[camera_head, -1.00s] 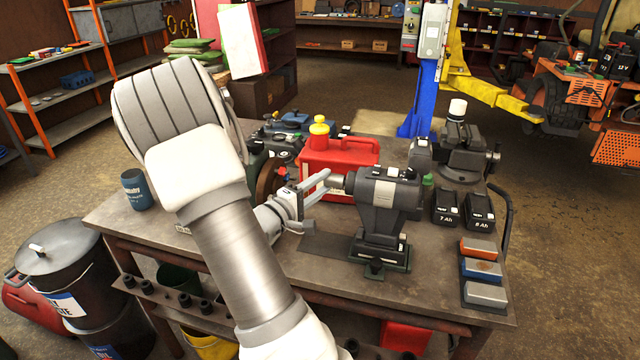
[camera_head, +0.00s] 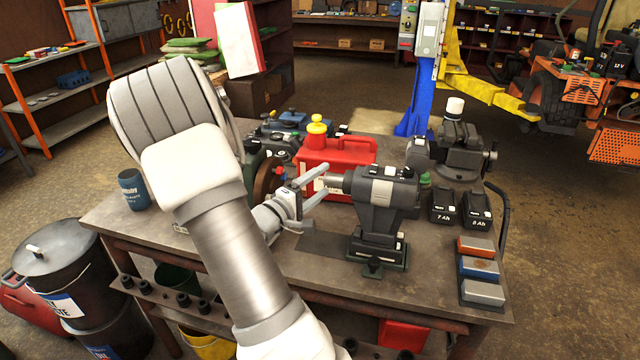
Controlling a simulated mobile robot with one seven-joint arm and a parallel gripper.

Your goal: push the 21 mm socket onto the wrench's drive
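The grey-and-black wrench (camera_head: 385,190) sits in its stand on the workbench, its nose pointing left. A short metallic cylinder (camera_head: 334,182) shows at the nose, between my fingers. It could be the 21 mm socket, the drive, or both; I cannot tell which, nor how far anything is seated. My gripper (camera_head: 330,177) is at the nose from the left, its two fingers spread, one above and one below the cylinder. A gap shows between the fingers and the cylinder.
A red can with a yellow cap (camera_head: 335,160) stands close behind the nose. A vise (camera_head: 465,150) and two batteries (camera_head: 444,207) are to the right. Several dark sockets (camera_head: 183,300) line the lower rail. A blue cup (camera_head: 133,188) stands on the left of the workbench (camera_head: 330,275).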

